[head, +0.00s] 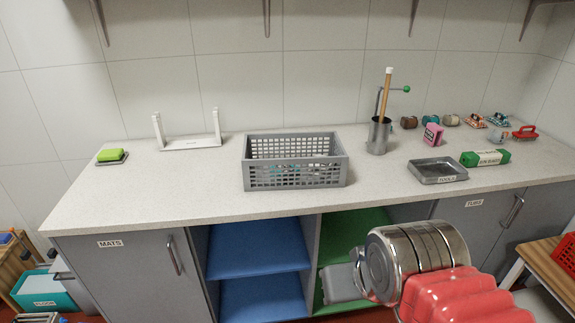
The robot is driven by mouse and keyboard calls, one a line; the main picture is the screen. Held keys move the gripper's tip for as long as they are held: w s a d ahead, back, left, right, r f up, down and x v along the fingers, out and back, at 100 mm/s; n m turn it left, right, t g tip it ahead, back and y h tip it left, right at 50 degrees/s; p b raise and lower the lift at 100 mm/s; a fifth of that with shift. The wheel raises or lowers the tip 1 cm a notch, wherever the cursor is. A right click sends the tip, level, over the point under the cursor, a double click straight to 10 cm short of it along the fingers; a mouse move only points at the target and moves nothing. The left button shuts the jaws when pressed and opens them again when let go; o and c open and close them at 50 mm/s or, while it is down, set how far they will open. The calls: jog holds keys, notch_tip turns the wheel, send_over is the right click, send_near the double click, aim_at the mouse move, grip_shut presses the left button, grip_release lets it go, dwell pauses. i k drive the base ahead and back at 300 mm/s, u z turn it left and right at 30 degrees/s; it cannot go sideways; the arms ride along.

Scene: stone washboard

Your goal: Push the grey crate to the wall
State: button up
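The grey crate (294,179) is a plastic basket with lattice sides. It stands upright on the pale speckled worktop (200,195), near the middle. Its long side faces me, and a strip of worktop shows between its back rim and the tiled wall (320,80). Teal and white bits show through its lattice; what they are is unclear. My arm, with red and steel parts, is at the lower right, in front of the cupboards and below the worktop. My gripper (365,275) is at its left end, apart from the crate; its fingers cannot be made out.
Left of the crate are a white stand (188,142) and a green sponge (109,155) on a dish. Right are a steel pot (378,136) with a wooden handle, a grey tray (436,171) and a green roll (487,158). Worktop before the crate is clear.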

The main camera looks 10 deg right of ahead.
aim_at(256, 174)
jog(key=z, duration=0.05)
jog(key=i, duration=1)
jog(key=z, duration=0.5)
jog(key=k, duration=1.35)
jog(key=u, duration=0.1)
jog(key=i, duration=0.9)
jog(key=u, duration=0.55)
